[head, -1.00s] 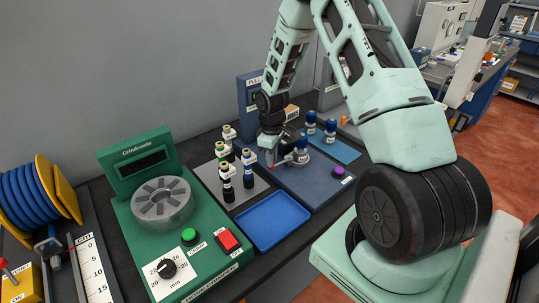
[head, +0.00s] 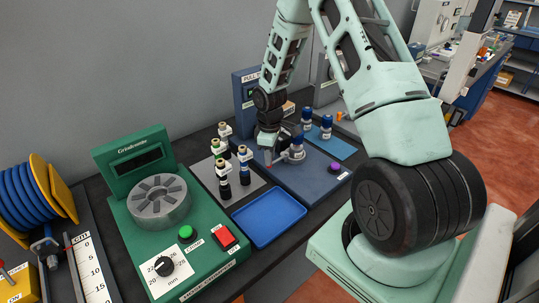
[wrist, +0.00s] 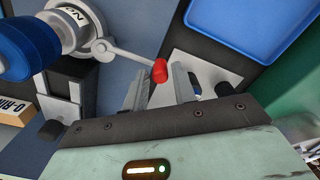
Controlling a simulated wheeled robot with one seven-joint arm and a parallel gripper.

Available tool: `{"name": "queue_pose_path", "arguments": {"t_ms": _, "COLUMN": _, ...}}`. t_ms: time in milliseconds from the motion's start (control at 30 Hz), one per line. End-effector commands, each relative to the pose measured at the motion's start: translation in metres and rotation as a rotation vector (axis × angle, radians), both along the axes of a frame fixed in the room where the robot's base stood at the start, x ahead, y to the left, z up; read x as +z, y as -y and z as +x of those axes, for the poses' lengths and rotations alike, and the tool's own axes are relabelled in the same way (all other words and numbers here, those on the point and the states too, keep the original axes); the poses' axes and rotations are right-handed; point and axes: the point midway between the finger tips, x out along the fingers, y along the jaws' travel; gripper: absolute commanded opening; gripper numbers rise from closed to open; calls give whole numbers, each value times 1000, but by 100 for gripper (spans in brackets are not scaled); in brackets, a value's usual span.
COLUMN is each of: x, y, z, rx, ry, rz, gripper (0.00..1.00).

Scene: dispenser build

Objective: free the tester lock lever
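The tester (head: 312,178) is a blue bench unit with a tall back panel. Its lock lever shows in the wrist view as a thin grey arm (wrist: 130,53) with a red knob (wrist: 160,70). The arm runs from a grey collar (wrist: 82,30) around a blue cylindrical part (wrist: 22,45). The red knob appears at the gap between the fingertips; contact cannot be told.
An empty blue tray (head: 268,218) lies in front of the tester. Several capped bottles stand on a grey plate (head: 247,193) to the left. A green machine (head: 200,255) is further left. Blue-capped pieces (head: 326,126) stand behind, right of the gripper. A purple button (head: 334,167) is on the tester.

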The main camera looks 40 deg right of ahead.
Motion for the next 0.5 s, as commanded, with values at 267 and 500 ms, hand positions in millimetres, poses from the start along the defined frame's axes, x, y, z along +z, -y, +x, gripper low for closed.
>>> {"name": "queue_pose_path", "arguments": {"t_ms": 267, "x": 7, "y": 0, "z": 1, "rx": -1, "ry": 2, "rz": -1, "gripper": 27}}
{"name": "queue_pose_path", "arguments": {"t_ms": 500, "x": 50, "y": 1, "z": 1, "rx": -2, "ry": 6, "rz": -2, "gripper": 27}}
